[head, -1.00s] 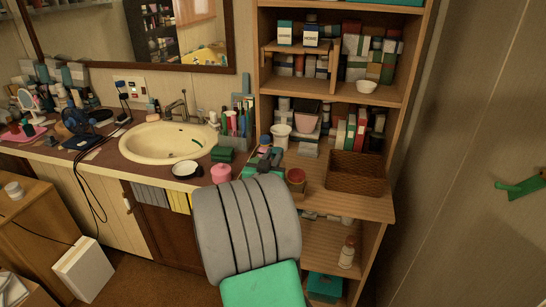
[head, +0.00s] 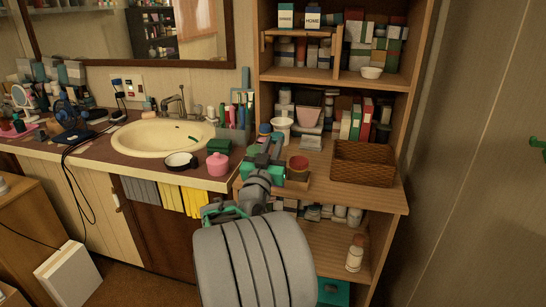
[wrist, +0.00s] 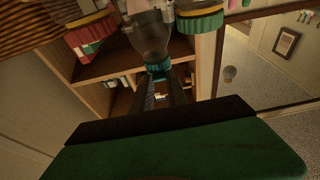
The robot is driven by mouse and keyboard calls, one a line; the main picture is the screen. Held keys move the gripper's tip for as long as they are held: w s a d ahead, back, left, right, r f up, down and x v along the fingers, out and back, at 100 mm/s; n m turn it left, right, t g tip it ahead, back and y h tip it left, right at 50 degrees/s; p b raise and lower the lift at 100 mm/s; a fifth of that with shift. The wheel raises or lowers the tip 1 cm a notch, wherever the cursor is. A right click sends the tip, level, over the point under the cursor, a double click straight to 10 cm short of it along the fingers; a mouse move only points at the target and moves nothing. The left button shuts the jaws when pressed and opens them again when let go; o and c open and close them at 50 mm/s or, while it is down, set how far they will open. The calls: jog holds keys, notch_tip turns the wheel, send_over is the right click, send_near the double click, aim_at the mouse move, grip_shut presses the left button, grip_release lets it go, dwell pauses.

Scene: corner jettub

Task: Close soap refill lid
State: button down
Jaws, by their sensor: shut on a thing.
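The soap refill shows in the wrist view as a grey, see-through bottle (wrist: 150,37) with a teal lid (wrist: 158,67) on the end towards me. My gripper (wrist: 163,88) has its two dark fingers close together at this lid and is shut on it. How far the lid is closed cannot be told. In the head view my gripper (head: 266,146) is over the counter's right end, by the shelf unit. My own arm and gripper largely hide the bottle there.
A white cup (head: 281,128) stands close behind my gripper. A red-topped jar (head: 299,163) and a wicker basket (head: 362,164) are to its right. A pink jar (head: 217,165) and a black-rimmed bowl (head: 181,161) stand to its left. Upper shelves are crowded.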

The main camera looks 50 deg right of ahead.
jog(key=c, duration=1.3)
grip_release()
jog(key=b+v, duration=0.1)
jog(key=v, duration=0.6)
jog(key=shift+s+a+b, duration=0.2)
jog(key=shift+a+b, duration=0.1)
jog(key=shift+a, duration=0.1)
